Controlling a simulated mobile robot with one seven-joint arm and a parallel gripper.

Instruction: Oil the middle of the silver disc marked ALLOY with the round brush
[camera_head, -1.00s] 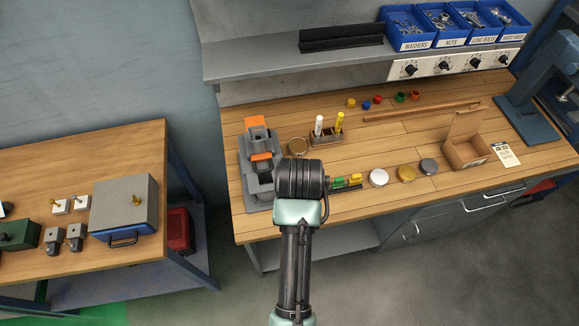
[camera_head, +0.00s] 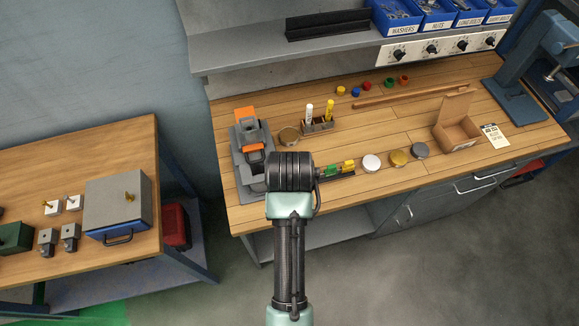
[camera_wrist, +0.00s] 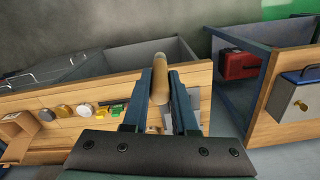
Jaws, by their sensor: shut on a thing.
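My gripper (camera_wrist: 166,76) is shut on a wooden handle (camera_wrist: 159,90), seen in the wrist view. It looks like a brush handle; no bristles show. In the head view my wrist hides the gripper and handle. Three discs lie in a row on the bench, to the right of my wrist: a pale silver disc (camera_head: 371,162), a gold-coloured disc (camera_head: 398,158) and a darker grey disc (camera_head: 420,150). They also show at the left of the wrist view, apart from the gripper. I cannot read ALLOY on any disc.
Green and yellow pieces (camera_head: 341,168) lie between my wrist and the discs. A grey and orange device (camera_head: 250,150), a round tin (camera_head: 289,137) and a marker holder (camera_head: 319,125) stand near. An open cardboard box (camera_head: 456,136) is to the right. A second table (camera_head: 125,145) stands left.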

